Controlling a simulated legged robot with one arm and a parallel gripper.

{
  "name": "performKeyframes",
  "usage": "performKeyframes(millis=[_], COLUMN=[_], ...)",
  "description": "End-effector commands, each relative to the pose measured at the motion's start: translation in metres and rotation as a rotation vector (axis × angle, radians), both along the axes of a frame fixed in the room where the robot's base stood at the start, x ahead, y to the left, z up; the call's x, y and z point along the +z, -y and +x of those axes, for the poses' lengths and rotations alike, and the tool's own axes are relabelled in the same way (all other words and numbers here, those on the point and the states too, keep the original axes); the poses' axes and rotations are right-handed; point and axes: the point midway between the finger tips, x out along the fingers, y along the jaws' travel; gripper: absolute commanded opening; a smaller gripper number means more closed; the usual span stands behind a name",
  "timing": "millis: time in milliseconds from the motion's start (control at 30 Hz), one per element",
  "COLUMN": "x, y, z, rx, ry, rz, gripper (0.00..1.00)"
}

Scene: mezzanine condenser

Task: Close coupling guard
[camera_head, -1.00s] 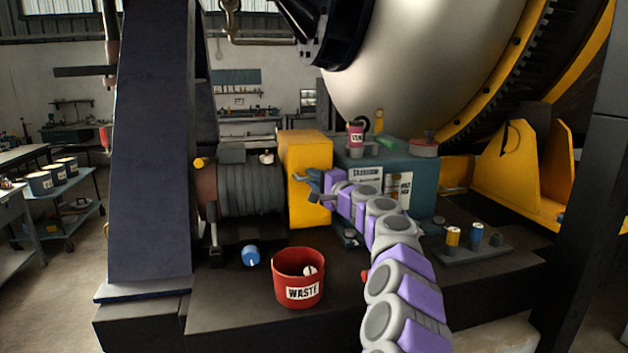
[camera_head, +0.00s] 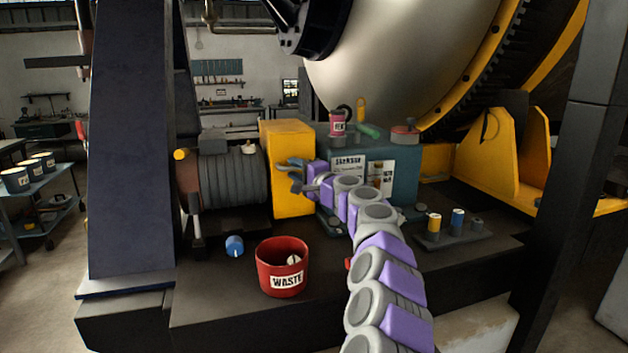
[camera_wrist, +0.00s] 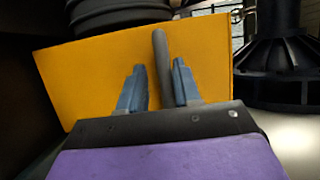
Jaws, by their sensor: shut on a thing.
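The coupling guard (camera_head: 288,148) is a yellow box-like cover between the ribbed motor and the teal gearbox in the head view. Its flat yellow face (camera_wrist: 90,75) fills the middle of the wrist view. A grey bar handle (camera_wrist: 160,55) stands out from that face. My gripper (camera_head: 290,174) is at the guard's front. In the wrist view my gripper's fingers (camera_wrist: 158,88) are on both sides of the handle, shut on it. The shaft coupling is hidden, and I cannot tell how far the guard stands from its closed position.
The ribbed motor (camera_head: 232,182) is left of the guard and the teal gearbox (camera_head: 350,150) is right. A red waste bin (camera_head: 282,270) and a blue cylinder (camera_head: 234,245) are on the dark base in front. A tray with small cans (camera_head: 445,242) is at the right.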

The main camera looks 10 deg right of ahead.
Motion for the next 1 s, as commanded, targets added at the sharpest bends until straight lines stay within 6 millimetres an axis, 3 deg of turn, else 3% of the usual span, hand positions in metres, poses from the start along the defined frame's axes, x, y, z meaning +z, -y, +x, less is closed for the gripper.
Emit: performKeyframes(millis=[1000], x=[-0.004], y=[0.045], z=[-0.070], rx=[0.002], ry=[-0.001], rz=[0.004], gripper=[0.25])
